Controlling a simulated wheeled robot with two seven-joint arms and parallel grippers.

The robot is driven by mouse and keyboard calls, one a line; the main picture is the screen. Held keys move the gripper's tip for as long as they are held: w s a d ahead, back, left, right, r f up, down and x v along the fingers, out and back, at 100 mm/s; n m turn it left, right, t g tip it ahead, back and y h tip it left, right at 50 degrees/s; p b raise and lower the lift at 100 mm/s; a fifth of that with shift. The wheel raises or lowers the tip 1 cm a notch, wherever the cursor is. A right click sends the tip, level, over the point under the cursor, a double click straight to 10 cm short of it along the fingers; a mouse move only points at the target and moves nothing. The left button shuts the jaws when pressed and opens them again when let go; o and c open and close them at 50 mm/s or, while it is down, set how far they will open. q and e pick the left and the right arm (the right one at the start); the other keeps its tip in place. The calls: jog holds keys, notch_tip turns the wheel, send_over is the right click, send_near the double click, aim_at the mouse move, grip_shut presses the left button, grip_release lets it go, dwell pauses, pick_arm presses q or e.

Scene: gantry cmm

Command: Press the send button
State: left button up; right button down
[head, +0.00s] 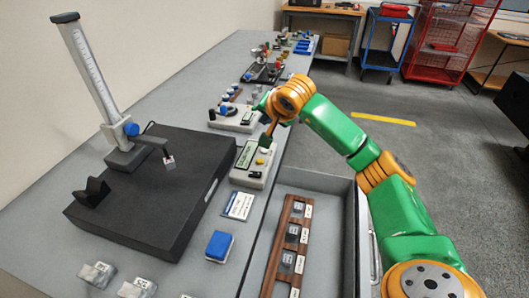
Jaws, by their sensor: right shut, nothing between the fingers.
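A light grey box (253,176) with a greenish display (246,154) and small buttons stands on the bench near its right edge. One button on it is yellow (261,161), and a pale round one lies just beyond it. I cannot read the labels, so which button is send is not clear. My right gripper (266,142) is shut and empty, pointing down over the far right part of this box. Whether its tip touches a button I cannot tell. My left gripper is not in view.
A black granite plate (150,200) with a height gauge (92,75) fills the left of the bench. A similar box (236,122) stands just beyond. An open drawer (338,190) holds a wooden rack (291,240). A blue block (219,246) and a card (238,206) lie nearer.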

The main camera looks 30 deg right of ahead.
jog(key=b, duration=0.6)
send_over(265, 155)
notch_tip(265, 155, down, 7)
jog(key=shift+w+d+r, duration=0.1)
jog(key=shift+r, duration=0.05)
jog(key=shift+f, duration=0.45)
dwell(1.0)
jog(key=shift+f, duration=0.35)
jog(key=shift+f+b, duration=0.5)
dwell(0.5)
jog(key=shift+r+p, duration=0.9)
